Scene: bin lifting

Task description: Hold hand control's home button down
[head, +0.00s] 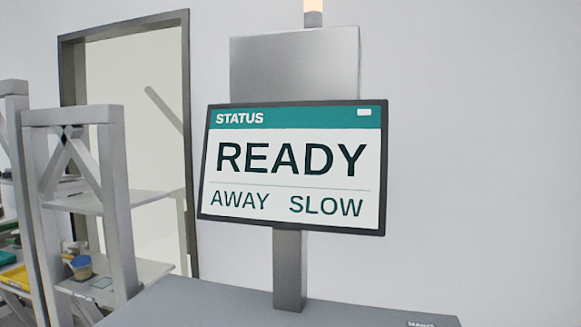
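No hand control and no home button can be made out in the head view. A status screen (292,212) stands in the middle on a grey post (289,270). It reads "STATUS", "READY", "AWAY" and "SLOW". Neither of my grippers is in the picture, so what they hold cannot be seen.
A grey surface (220,305) spreads below the screen, with a partly cut-off label at its right edge. A grey metal cabinet (295,62) with a lit lamp (313,6) is behind. Shelving (118,210) with bins stands left, before a framed opening (125,70).

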